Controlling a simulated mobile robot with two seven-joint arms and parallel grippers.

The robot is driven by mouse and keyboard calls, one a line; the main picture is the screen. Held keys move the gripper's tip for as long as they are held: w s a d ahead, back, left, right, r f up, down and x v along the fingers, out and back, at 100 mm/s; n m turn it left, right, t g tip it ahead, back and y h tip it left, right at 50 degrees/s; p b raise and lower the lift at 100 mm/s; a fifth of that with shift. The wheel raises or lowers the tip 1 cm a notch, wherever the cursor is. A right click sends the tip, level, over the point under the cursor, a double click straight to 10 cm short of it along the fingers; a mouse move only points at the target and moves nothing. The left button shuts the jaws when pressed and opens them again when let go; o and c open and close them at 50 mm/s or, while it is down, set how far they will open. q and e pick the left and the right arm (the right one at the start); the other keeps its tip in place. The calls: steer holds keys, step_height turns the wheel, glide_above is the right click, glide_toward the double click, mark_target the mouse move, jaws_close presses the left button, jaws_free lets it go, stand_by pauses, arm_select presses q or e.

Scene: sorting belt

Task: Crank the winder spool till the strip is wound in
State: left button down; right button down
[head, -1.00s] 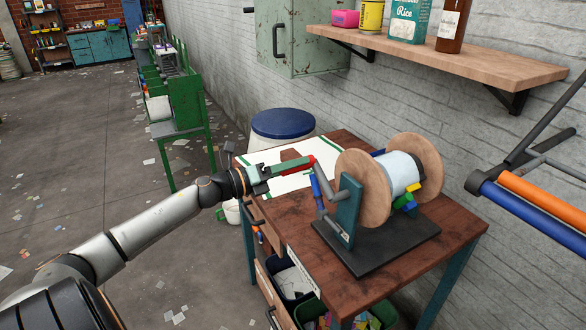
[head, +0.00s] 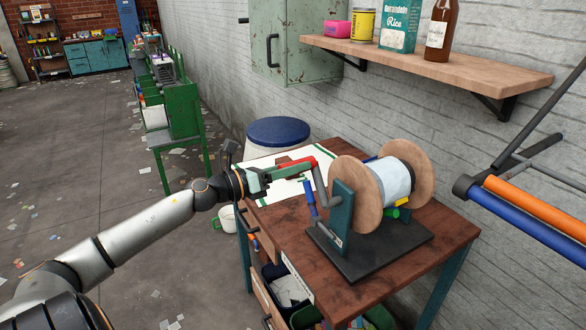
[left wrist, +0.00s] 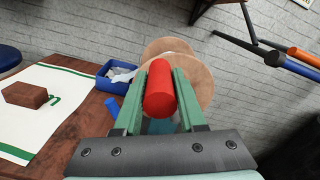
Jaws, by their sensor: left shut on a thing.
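The winder spool has two round wooden flanges (head: 413,172) with a pale strip wound on its drum (head: 393,180). It stands on a teal upright (head: 341,218) and a black base (head: 372,248). Coloured pieces (head: 403,214) show low on the drum. A grey crank arm (head: 319,186) carries a red handle (head: 301,165). My left gripper (head: 272,176) is shut on that handle, its green fingers on either side of the red end (left wrist: 160,92) in the left wrist view. The spool is partly hidden behind the handle there. My right gripper is out of view.
A blue-handled lever (head: 309,197) stands beside the crank. A white sheet with green edging (head: 255,163) and a brown block (left wrist: 25,95) lie on the wooden table (head: 290,235). A blue bin (left wrist: 103,74) is behind the spool. A shelf (head: 440,66) overhangs the back.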

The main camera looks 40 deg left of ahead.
arm_select(q)
steer(key=shift+d+r+m, duration=0.2)
steer(key=shift+r+m, duration=0.05)
steer(key=shift+m, duration=0.05)
stand_by(0.5)
steer(key=c, duration=0.5)
jaws_free()
steer(key=shift+s+f, duration=0.1)
steer(key=shift+s+a+f, duration=0.1)
steer(key=shift+s+a, duration=0.05)
steer(key=shift+s, duration=0.35)
steer(key=v, duration=1.1)
steer(key=shift+s+b, duration=0.2)
steer(key=shift+b, duration=0.25)
steer(key=shift+a, duration=0.1)
